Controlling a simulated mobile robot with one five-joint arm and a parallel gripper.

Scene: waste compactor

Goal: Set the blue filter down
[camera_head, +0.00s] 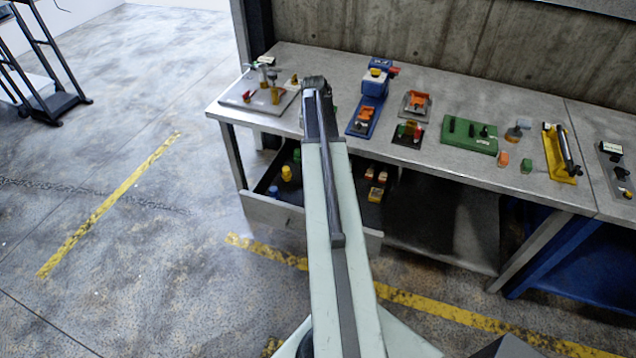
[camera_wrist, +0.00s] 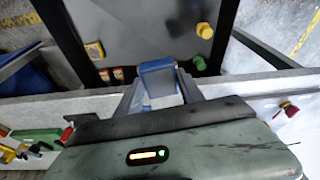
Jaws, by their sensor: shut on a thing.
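The blue filter (camera_wrist: 158,68) is a small blue block with a paler face, in the middle of the wrist view. My gripper (camera_wrist: 160,92) is shut on it, one finger on each side. In the wrist view it shows in front of the workbench edge and the open drawer; its height above them is hard to judge. In the head view my arm hides the gripper and the filter.
The workbench (camera_head: 340,62) carries a blue machine (camera_head: 372,88), a green block (camera_head: 469,134) and a grey plate (camera_head: 245,97). Below, an open drawer (camera_head: 270,216) holds yellow, green and orange pieces. Bare benchtop shows between the fixtures.

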